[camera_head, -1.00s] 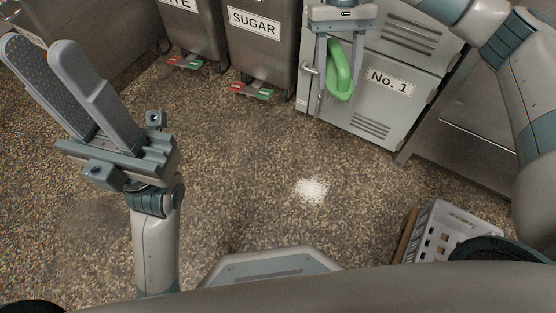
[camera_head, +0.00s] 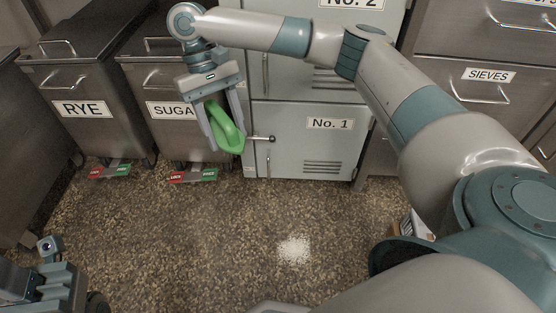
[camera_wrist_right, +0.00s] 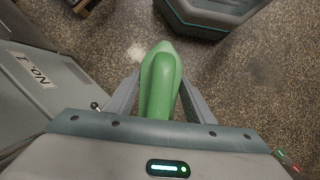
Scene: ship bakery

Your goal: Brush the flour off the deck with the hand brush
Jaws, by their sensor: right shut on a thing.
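The flour (camera_head: 294,249) is a white patch on the speckled brown deck (camera_head: 190,225) in the lower middle of the head view. My right gripper (camera_head: 226,145) is shut on the green hand brush (camera_head: 232,136), held above the deck in front of the sugar bin, up and left of the flour. In the right wrist view the smooth green brush (camera_wrist_right: 158,85) lies between the fingers; its bristles are hidden.
The rye bin (camera_head: 83,109) and sugar bin (camera_head: 168,85) stand at the left, with red and green pedals (camera_head: 192,176) at deck level. The No. 1 locker (camera_head: 310,150) has a protruding handle beside the brush. A pale crate (camera_head: 413,228) is partly hidden behind my right arm. Deck around the flour is clear.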

